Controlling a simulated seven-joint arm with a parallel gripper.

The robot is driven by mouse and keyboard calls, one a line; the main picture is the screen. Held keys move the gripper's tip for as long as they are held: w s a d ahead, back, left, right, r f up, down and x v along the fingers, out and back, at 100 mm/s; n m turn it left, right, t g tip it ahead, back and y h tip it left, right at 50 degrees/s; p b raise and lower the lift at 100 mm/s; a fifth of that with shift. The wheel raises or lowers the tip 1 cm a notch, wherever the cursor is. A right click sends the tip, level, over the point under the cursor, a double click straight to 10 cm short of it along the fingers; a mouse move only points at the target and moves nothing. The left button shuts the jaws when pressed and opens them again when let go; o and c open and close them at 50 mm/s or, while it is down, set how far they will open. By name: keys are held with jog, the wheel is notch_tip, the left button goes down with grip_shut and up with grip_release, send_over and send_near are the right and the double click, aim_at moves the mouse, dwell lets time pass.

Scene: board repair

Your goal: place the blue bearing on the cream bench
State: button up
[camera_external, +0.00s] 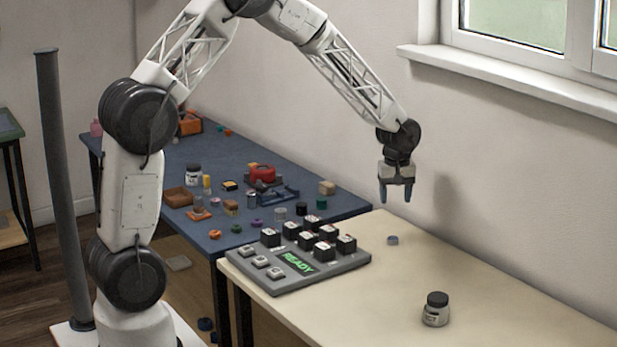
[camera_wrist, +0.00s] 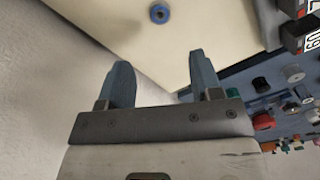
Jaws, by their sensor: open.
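The blue bearing (camera_external: 393,240) lies flat on the cream bench (camera_external: 480,290), near its back edge and to the right of the keypad board. The bearing also shows in the wrist view (camera_wrist: 159,13) as a small blue ring with a dark centre, on the cream surface. My gripper (camera_external: 395,199) hangs above the back of the bench, close to the wall, fingers pointing down. In the wrist view my gripper (camera_wrist: 158,76) has its two blue-grey fingers apart with nothing between them. The bearing is clear of the fingers.
A grey keypad board (camera_external: 300,262) with black keys and a green READY display stands on the bench's left end. A dark-lidded jar (camera_external: 436,309) stands further right. The blue table (camera_external: 330,205) behind is crowded with small parts.

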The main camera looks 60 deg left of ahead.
jog(key=shift+r, duration=0.1)
jog(key=s+d+r+m+t, duration=0.1)
jog(key=s+r+m, duration=0.5)
jog(key=s+r, duration=1.35)
jog(key=s+r+m, duration=0.2)
jog(key=s+m, duration=0.1)
jog(key=s, duration=1.1)
jog(key=s+r+m+t, duration=0.1)
jog(key=s+r+m, duration=0.1)
jog(key=s, duration=1.3)
jog(key=shift+d+m+t, duration=0.25)
jog(key=shift+m+t, duration=0.05)
jog(key=shift+m, duration=0.3)
